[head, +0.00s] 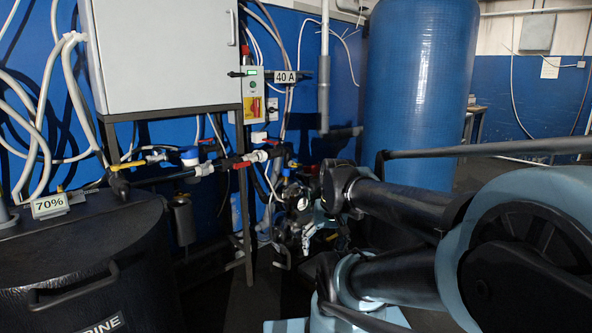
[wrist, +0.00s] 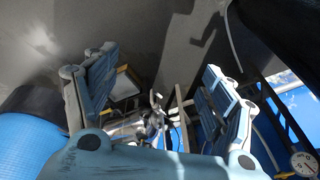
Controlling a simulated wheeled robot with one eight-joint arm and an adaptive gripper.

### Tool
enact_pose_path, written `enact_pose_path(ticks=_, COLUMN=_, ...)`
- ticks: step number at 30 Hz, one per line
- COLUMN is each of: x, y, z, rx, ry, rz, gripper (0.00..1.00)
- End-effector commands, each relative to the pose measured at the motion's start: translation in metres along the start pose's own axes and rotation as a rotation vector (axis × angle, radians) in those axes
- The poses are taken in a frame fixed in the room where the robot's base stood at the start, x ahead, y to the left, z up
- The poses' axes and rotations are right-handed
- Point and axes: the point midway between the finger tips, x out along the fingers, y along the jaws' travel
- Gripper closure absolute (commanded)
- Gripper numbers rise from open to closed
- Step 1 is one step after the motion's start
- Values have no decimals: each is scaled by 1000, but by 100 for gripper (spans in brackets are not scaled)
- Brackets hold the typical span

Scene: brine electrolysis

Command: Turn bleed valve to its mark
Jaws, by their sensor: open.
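My gripper (wrist: 158,92) is open in the wrist view, with one blue-grey finger on each side and nothing held between them. Beyond the gap is a cluster of small metal fittings (wrist: 155,122), too small and blurred to name. In the head view my arm reaches in from the right to dark, crowded fittings, and my fingers are hard to make out there. The pipe run carries a red-handled valve (head: 241,165), another red handle (head: 207,141) and a yellow handle (head: 152,155). I cannot tell which is the bleed valve, and no mark for it is readable.
A black brine tank (head: 70,260) labelled 70% stands at the left. A grey cabinet (head: 165,55) on a dark frame and a switch box (head: 253,95) beside a 40 A label are above the pipes. A tall blue vessel (head: 420,90) stands behind my arm. A round gauge (wrist: 304,164) shows lower right.

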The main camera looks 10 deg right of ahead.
Motion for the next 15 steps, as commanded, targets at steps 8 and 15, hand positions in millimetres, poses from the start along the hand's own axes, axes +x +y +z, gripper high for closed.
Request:
enact_pose_path(ticks=8, x=-16, y=-36, z=-73, rx=271, ry=24, rz=-175, gripper=23)
enact_pose_path(ticks=15, x=-24, y=-61, z=-143, rx=516, ry=25, rz=-334, gripper=23)
